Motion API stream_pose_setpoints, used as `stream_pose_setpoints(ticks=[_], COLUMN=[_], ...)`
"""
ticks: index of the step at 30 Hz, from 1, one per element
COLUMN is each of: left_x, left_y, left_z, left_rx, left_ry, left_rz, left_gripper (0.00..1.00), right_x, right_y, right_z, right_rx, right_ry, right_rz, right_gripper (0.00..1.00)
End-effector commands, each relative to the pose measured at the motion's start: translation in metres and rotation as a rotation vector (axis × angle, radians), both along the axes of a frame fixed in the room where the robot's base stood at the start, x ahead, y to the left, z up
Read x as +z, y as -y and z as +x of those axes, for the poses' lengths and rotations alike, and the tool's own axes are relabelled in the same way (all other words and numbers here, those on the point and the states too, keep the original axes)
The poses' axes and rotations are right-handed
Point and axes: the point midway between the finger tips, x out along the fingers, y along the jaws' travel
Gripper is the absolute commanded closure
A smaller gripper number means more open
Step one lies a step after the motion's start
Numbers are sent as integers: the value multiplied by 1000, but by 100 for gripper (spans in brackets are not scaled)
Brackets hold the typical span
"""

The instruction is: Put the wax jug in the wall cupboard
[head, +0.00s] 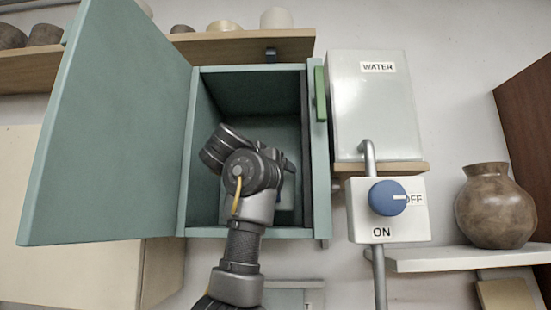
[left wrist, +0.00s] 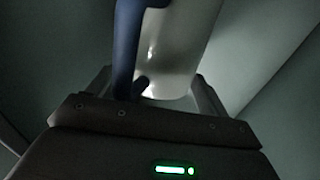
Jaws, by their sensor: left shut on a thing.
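The wall cupboard (head: 187,150) is teal, and its door (head: 105,130) stands wide open to the left. My left gripper (head: 284,170) reaches inside the cupboard opening. In the left wrist view the jug (left wrist: 182,45), pale and smooth with a dark blue handle (left wrist: 126,45), is between the fingers of my left gripper, which is shut on it. In the head view my own wrist hides most or all of the jug, and I cannot tell whether its base touches the cupboard floor. My right gripper is not in view.
A green handle bar (head: 320,94) is at the cupboard's right edge. Right of it are a WATER tank (head: 375,115) and a switch box (head: 360,226) with a blue knob (head: 387,198). A brown vase (head: 495,207) stands on a shelf (head: 450,260). A wooden shelf (head: 250,47) with pots runs behind the cupboard top.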

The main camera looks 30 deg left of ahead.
Motion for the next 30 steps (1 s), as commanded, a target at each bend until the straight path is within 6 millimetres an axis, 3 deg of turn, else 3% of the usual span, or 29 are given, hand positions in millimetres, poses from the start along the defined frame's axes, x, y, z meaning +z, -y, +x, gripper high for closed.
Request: stream_pose_setpoints(ticks=[5, 14, 30], left_x=[-5, -34, -43], left_y=[-2, -2, -2], left_z=[5, 4, 4], left_rx=[1, 1, 0], left_ry=[1, 3, 2], left_rz=[-1, 0, 1], left_gripper=[61, 61, 61], right_x=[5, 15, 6], right_y=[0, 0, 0], right_z=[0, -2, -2], right_rx=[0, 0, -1], right_ry=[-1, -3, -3], right_rz=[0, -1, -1], right_gripper=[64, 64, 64])
